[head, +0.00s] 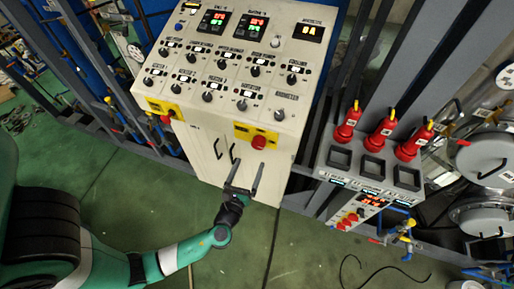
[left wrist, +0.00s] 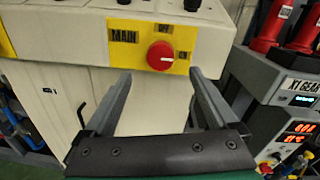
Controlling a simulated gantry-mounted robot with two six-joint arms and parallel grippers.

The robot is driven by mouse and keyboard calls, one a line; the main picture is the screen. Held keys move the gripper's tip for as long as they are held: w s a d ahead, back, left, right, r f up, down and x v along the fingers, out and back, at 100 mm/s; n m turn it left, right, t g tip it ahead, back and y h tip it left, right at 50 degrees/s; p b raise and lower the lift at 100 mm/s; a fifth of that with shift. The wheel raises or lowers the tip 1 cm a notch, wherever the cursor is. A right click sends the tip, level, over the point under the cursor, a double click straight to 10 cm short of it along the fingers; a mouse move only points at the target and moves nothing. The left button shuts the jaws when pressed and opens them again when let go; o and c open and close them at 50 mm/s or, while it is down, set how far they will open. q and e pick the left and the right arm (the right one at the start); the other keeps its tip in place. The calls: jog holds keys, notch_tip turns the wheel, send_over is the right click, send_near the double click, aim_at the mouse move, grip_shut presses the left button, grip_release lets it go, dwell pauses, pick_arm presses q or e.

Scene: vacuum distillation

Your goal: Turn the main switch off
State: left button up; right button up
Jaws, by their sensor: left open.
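The main switch is a red round knob (left wrist: 160,56) on a yellow plate (left wrist: 126,36) marked MAIN, OFF and ON in the left wrist view. In the head view the red knob (head: 259,142) sits on the front lower edge of the control cabinet (head: 225,100). My left gripper (head: 246,166) is open and empty, just below and in front of the knob. In the left wrist view its two fingers (left wrist: 160,78) point toward the knob, one on each side below it, apart from it. My right gripper is not in view.
Another yellow plate with a red knob (head: 165,118) is at the cabinet's left. A grey unit with several red handles (head: 381,137) stands to the right. Cabinet door handles (head: 232,152) are close to my left gripper. Green floor (head: 130,190) in front is mostly clear.

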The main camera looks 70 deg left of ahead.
aim_at(257, 146)
pick_arm(q)
jog(key=x, duration=0.9)
jog(key=shift+w+d, duration=0.1)
jog(key=c, duration=1.4)
jog(key=shift+o, duration=0.2)
